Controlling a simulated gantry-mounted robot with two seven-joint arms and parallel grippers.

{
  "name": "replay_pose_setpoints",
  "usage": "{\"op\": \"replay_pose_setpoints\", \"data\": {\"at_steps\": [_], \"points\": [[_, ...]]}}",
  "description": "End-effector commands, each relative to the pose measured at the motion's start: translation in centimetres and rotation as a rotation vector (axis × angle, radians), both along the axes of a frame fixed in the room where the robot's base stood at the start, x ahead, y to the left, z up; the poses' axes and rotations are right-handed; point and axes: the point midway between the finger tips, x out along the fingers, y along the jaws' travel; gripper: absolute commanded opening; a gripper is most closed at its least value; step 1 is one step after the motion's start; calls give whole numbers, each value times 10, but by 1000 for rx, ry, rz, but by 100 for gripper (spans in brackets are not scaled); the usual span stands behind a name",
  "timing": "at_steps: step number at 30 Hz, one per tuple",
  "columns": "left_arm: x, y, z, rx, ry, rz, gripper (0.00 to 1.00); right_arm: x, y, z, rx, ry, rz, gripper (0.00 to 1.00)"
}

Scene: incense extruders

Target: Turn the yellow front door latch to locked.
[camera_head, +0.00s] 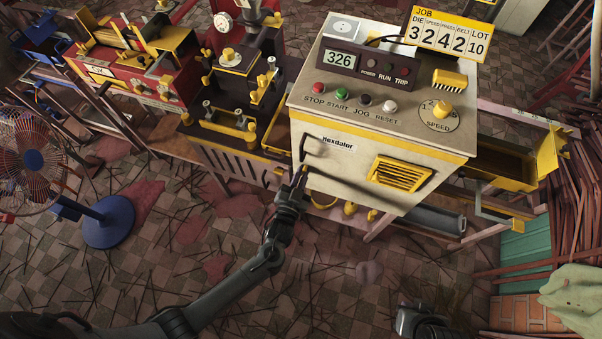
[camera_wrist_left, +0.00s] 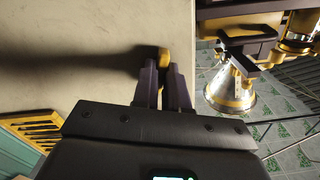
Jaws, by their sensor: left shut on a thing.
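The cream Hexdalor cabinet (camera_head: 345,190) has a front door with a dark handle and a yellow louvre (camera_head: 400,173). The small yellow latch (camera_head: 305,169) is at the door's left edge, mostly covered by my left gripper (camera_head: 299,181). In the left wrist view the latch (camera_wrist_left: 164,57) shows between the dark fingertips of my left gripper (camera_wrist_left: 163,76), which is shut on it. The latch's exact angle is hard to tell. My right gripper (camera_head: 425,322) is low at the bottom edge, away from the cabinet, its fingers not clear.
The cabinet top carries a display (camera_head: 340,58), coloured buttons and a yellow speed knob (camera_head: 442,109). A yellow and black extruder (camera_head: 232,110) stands close on the left. A blue fan (camera_head: 107,222) is on the floor further left. The floor before the cabinet is strewn with thin sticks.

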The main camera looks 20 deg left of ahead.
Motion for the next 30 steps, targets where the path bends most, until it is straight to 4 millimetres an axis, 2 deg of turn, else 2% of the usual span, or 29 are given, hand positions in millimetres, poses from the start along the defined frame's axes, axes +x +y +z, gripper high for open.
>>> {"op": "replay_pose_setpoints", "data": {"at_steps": [15,16,21,30], "points": [[0,0,-1,24,1,0,0,0,-1,1,-4,0,2,0],[0,0,-1,24,1,0,14,0,-1,1,-4,0,3,0],[0,0,0,23,1,0,38,0,-2,1,-10,1,6,0],[-1,0,0,22,1,0,38,0,-2,1,-10,1,6,0]]}}
